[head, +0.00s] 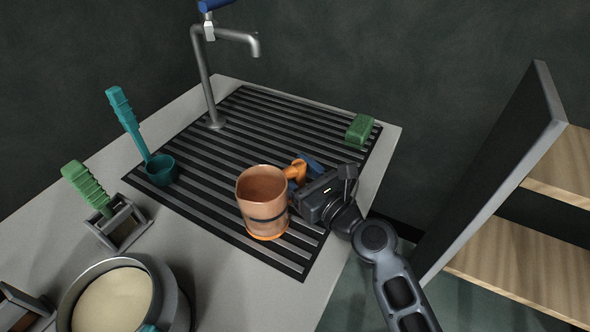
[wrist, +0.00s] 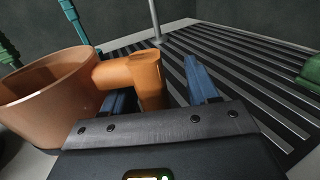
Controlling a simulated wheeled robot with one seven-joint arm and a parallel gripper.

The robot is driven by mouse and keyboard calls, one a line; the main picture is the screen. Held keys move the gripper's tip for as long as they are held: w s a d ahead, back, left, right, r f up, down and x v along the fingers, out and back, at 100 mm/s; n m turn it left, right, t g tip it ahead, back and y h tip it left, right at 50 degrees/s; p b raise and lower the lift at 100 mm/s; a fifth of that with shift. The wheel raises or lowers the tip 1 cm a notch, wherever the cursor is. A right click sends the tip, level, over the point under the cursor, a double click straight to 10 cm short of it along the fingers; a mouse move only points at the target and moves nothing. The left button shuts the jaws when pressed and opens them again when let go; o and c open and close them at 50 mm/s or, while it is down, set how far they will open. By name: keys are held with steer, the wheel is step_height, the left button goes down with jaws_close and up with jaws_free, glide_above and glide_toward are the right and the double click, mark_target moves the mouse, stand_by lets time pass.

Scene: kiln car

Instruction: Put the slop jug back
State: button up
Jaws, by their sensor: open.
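The slop jug (head: 262,203) is an orange-brown open-topped jug with a dark band. It stands upright on the black slatted drain grid (head: 240,108) and looks empty inside. Its orange handle (head: 297,171) points right, toward my gripper (head: 303,172). In the wrist view the jug (wrist: 40,95) fills the left side. Its handle (wrist: 146,75) lies between the two blue fingers of my gripper (wrist: 160,92). The fingers are open, with a clear gap between the handle and the right finger. The left finger is partly hidden behind the handle.
A tap (head: 205,80) stands at the grid's back. A teal ladle (head: 160,168) and a green block (head: 360,129) rest on the grid. A green-handled tool (head: 88,187) stands in a holder, near a pot (head: 160,285). Wooden shelves (head: 520,262) with a dark panel are at right.

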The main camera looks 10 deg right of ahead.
steer(key=shift+s+d, duration=0.1)
steer(key=shift+s, duration=0.05)
steer(key=shift+v, duration=3.8)
steer(key=b+v, duration=0.1)
steer(key=v, duration=0.6)
steer(key=shift+s, duration=0.1)
steer(key=shift+s+d, duration=0.2)
steer(key=shift+s, duration=0.1)
